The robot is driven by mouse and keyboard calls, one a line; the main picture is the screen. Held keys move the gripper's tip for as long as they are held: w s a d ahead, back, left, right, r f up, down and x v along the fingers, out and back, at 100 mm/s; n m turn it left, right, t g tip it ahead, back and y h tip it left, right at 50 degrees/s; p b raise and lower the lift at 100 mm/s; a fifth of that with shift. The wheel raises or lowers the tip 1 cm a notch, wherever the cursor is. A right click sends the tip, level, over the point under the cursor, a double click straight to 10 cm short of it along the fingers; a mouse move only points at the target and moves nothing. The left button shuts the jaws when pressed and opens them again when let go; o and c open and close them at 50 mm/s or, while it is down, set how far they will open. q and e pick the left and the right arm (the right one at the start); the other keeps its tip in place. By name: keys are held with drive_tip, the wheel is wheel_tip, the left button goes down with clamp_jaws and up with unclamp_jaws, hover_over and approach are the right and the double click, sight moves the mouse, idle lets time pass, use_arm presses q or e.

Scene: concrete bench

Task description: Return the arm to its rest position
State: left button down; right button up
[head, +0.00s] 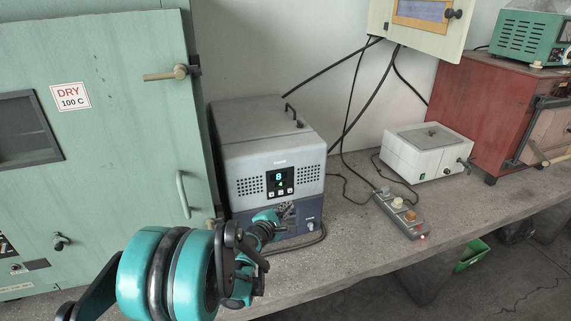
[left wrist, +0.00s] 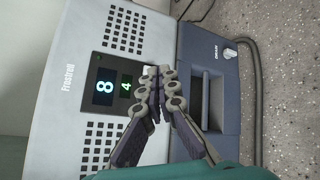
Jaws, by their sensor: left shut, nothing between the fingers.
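My left arm (head: 170,275) comes in from the lower left in the head view and reaches toward the front of a grey and blue box-shaped device (head: 270,150). My left gripper (head: 287,211) is shut and empty, close in front of the device's lower front. In the left wrist view the fingertips (left wrist: 160,75) meet beside the display (left wrist: 113,90), which reads 8 and 4. I cannot tell whether they touch the panel. The fingers hide part of the button area. My right gripper is not in view.
A green cabinet (head: 120,130) marked DRY 100 C stands left of the device. A power strip (head: 400,212), a small white device (head: 425,152) and a red oven (head: 485,110) stand to the right. The concrete bench (head: 345,240) is bare in front. Cables hang behind.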

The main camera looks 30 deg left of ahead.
use_arm(q)
drive_tip(key=s+d+r+m+g+h, duration=0.1)
drive_tip(key=s+d+m+g+h, duration=0.1)
drive_tip(key=s+d+m, duration=0.45)
drive_tip(key=s+d+r+m+g+h, duration=0.1)
drive_tip(key=s+d+m+g, duration=0.15)
drive_tip(key=d+m, duration=0.6)
drive_tip(key=s+d+f+m+g, duration=0.2)
drive_tip(key=s+m, duration=0.3)
drive_tip(key=s, duration=0.3)
drive_tip(key=s+d+f+m+g+y, duration=0.1)
drive_tip(key=s+d+f+m+g, duration=0.1)
drive_tip(key=s+m, duration=0.3)
drive_tip(key=s+d, duration=0.1)
drive_tip(key=s, duration=0.3)
drive_tip(key=shift+y, duration=0.3)
drive_tip(key=shift+s, duration=0.1)
idle(1.3)
